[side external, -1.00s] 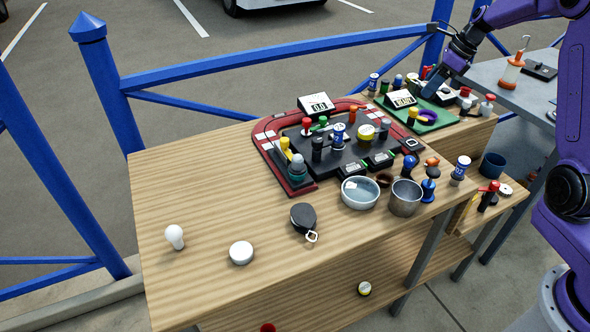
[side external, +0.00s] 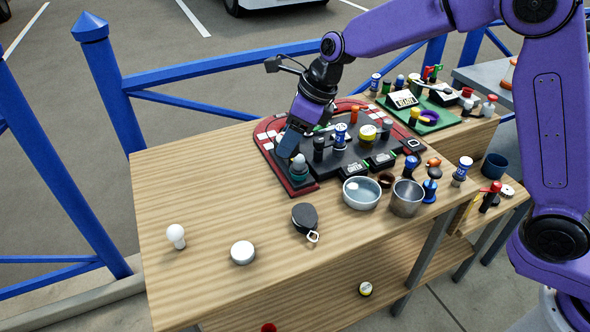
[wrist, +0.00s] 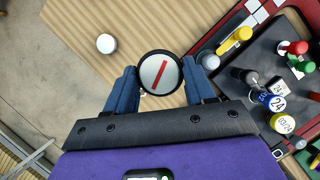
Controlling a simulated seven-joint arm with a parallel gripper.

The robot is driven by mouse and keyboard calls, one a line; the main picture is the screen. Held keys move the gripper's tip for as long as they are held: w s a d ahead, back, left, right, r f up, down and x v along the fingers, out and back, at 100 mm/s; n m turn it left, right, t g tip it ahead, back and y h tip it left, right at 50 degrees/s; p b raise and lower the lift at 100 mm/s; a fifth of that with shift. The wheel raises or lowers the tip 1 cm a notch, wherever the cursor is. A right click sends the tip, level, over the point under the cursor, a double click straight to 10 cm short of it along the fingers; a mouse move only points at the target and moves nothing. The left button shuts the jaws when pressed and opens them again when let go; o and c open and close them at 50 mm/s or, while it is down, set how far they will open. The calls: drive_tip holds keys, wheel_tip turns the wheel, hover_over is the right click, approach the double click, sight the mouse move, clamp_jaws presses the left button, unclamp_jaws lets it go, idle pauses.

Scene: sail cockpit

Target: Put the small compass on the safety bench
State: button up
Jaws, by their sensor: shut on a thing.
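The small compass (wrist: 161,72) is round and dark-rimmed, with a pale face and a red needle. In the wrist view it sits between the fingertips of my gripper (wrist: 161,82), which is shut on it. In the side external view my gripper (side external: 290,143) is above the left end of the red-bordered black tray, and the compass is hidden or too small to make out. The wooden bench (side external: 205,210) lies below, with bare boards left of the tray. No label shows which surface is the safety bench.
The red-bordered tray (side external: 306,189) holds several coloured pieces. A white bulb (side external: 176,236), a white round tin (side external: 243,252), a black tagged case (side external: 305,218), a glass bowl (side external: 361,193) and a metal cup (side external: 406,198) stand on the wood. A blue railing (side external: 240,66) runs behind.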

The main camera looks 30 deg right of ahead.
drive_tip(key=s+a+f, duration=0.4)
drive_tip(key=a+f, duration=0.1)
drive_tip(key=a, duration=0.1)
drive_tip(key=w+a+f, duration=0.2)
drive_tip(key=w+f, duration=0.1)
drive_tip(key=w+a+f, duration=0.3)
drive_tip(key=w, duration=0.1)
drive_tip(key=w+a+f, duration=0.3)
drive_tip(key=w, duration=0.1)
drive_tip(key=shift+w+f, duration=0.15)
drive_tip(key=shift+f, duration=0.05)
drive_tip(key=shift+w+f, duration=0.15)
drive_tip(key=shift+f, duration=0.4)
drive_tip(key=shift+a+f, duration=0.1)
drive_tip(key=shift+f, duration=1.05)
drive_tip(key=shift+f, duration=0.2)
drive_tip(key=o, duration=1.2)
